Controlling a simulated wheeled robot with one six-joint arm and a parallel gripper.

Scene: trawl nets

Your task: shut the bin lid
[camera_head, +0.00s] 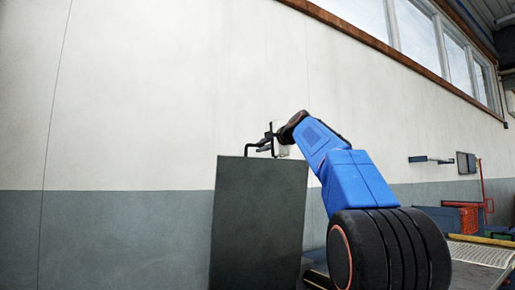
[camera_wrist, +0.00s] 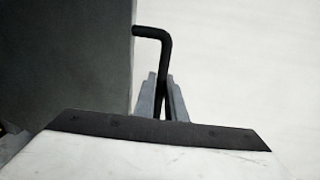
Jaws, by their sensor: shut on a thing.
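A dark grey flat panel (camera_head: 258,222), which looks like the bin lid, stands nearly upright in the head view. A black bent handle (camera_head: 248,147) sticks up from its top edge. In the wrist view the panel (camera_wrist: 65,60) fills the upper left, and the handle (camera_wrist: 153,33) comes out from its edge and bends down between my fingers. My gripper (camera_head: 267,143) is at the panel's top edge. Its two grey fingers (camera_wrist: 170,96) are shut on the handle. The bin's body cannot be made out.
A white and grey wall (camera_head: 120,120) stands behind the panel. At the far right are an orange-red crate (camera_head: 468,218), a red upright pole (camera_head: 484,185) and a pale net-like surface (camera_head: 482,254). The space left of the panel looks clear.

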